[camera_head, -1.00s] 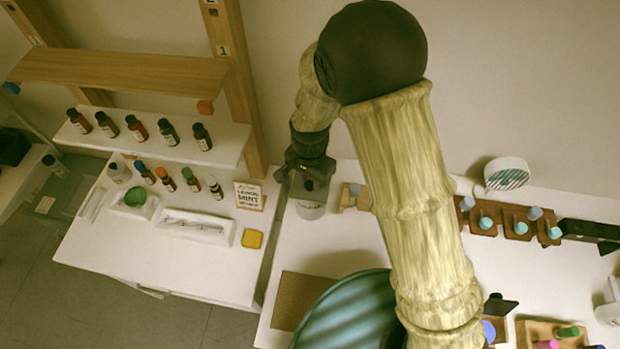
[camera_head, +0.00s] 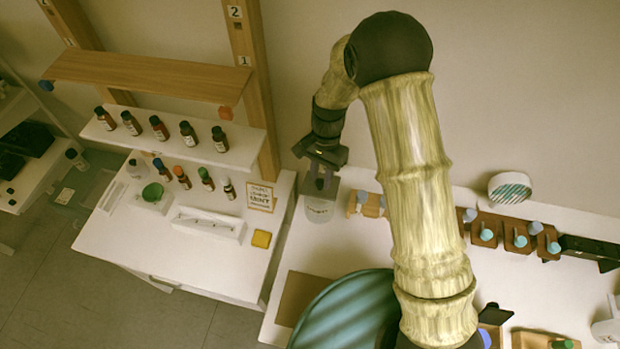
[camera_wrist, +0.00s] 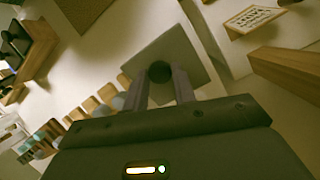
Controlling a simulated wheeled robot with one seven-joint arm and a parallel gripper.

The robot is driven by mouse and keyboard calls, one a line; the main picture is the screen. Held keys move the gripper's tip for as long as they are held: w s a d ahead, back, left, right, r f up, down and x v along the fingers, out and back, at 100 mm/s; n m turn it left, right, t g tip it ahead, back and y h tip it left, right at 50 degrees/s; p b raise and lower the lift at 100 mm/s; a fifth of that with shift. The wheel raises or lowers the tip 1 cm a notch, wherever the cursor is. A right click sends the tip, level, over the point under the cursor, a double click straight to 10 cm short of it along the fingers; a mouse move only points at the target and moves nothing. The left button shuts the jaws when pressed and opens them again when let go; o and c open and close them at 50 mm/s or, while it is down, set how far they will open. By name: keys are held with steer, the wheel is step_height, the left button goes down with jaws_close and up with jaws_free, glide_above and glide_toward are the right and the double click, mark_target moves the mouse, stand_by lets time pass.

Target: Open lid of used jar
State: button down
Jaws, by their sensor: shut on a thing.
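The used jar (camera_head: 320,210) is a pale, translucent container with a white label, upright on the white bench near its back left end. Its lid (camera_wrist: 180,58) shows in the wrist view as a grey square plate with a dark round knob (camera_wrist: 160,71). My gripper (camera_head: 320,180) points down from above the jar. In the wrist view, my gripper's fingers (camera_wrist: 162,82) are shut on the knob, one at each side. I cannot tell whether the lid still touches the jar's rim.
A wooden holder (camera_head: 367,204) stands close right of the jar. A brown mat (camera_head: 303,297) lies in front. Bench between jar and mat is clear.

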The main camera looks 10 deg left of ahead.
steer(key=shift+w+r+g+p, duration=0.3)
steer(key=shift+w+g+p, duration=0.2)
steer(key=shift+g, duration=0.15)
steer(key=shift+w+r+g+p, duration=0.35)
steer(key=shift+w+g, duration=0.1)
steer(key=shift+g, duration=0.2)
steer(key=c, duration=1.1)
jaws_free()
steer(key=shift+f, duration=0.1)
steer(key=shift+c, duration=0.2)
step_height(320, 180, up, 10)
steer(key=b, duration=0.4)
steer(key=shift+w, duration=0.15)
